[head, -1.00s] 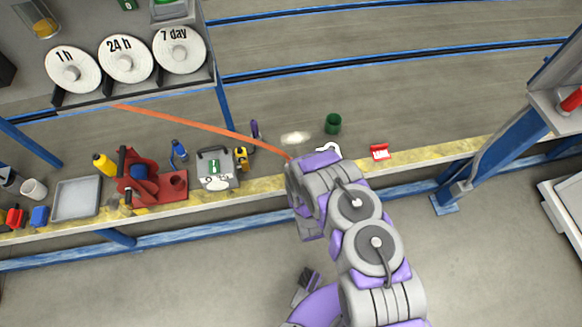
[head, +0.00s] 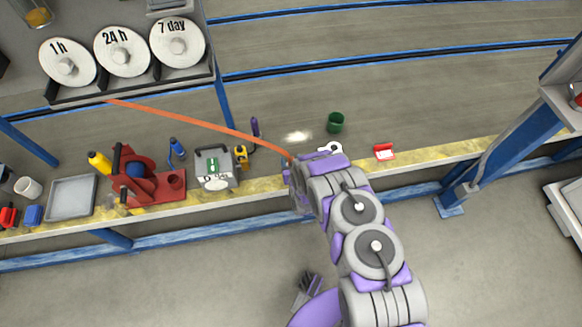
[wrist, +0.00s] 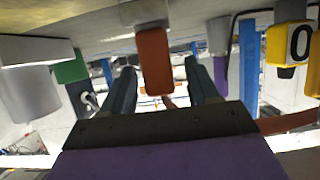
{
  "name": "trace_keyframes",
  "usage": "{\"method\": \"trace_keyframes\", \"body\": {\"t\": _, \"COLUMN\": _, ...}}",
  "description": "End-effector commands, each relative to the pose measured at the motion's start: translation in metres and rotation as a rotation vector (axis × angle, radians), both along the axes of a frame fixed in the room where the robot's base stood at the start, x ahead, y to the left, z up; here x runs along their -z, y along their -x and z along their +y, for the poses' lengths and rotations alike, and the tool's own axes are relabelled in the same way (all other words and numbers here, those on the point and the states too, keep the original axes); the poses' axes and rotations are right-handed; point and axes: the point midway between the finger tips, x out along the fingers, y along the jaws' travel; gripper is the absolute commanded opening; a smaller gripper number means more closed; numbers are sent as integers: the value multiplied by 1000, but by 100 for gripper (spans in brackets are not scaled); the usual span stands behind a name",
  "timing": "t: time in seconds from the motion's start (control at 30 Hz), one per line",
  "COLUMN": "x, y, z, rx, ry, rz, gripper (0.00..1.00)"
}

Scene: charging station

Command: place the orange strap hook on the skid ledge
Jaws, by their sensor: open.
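The orange strap (head: 200,124) runs taut from below the dial shelf to the end of my arm over the skid ledge (head: 440,151), which has a worn yellow front edge. My gripper (wrist: 160,85) is open; its two dark fingers show in the wrist view. An orange-brown block (wrist: 154,62), apparently the strap's hook end, sits between the fingers with a gap on each side. A pale grey piece (wrist: 145,12) is at its far end, against the ledge surface. Whether the ledge bears it I cannot tell. In the head view my wrist hides the hook.
On the ledge stand a yellow meter (head: 241,155), a purple tool (head: 255,127), a green cup (head: 335,122), a white hook-shaped item (head: 331,148) and a red-white box (head: 384,152). A grey device (head: 215,168) and red vise (head: 140,175) are left. A blue post (head: 500,150) stands right.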

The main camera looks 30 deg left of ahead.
Motion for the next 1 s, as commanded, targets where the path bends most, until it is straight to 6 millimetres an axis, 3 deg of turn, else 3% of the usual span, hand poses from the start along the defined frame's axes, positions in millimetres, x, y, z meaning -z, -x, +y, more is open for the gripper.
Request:
{"method": "trace_keyframes", "body": {"t": 0.27, "x": 1, "y": -3, "z": 3, "rx": 0, "ry": 0, "rz": 0, "gripper": 60}}
{"method": "trace_keyframes", "body": {"t": 0.87, "x": 2, "y": -3, "z": 2, "rx": -1, "ry": 0, "rz": 0, "gripper": 2}}
{"method": "trace_keyframes", "body": {"t": 1.0, "x": 2, "y": -3, "z": 3, "rx": -1, "ry": 0, "rz": 0, "gripper": 0}}
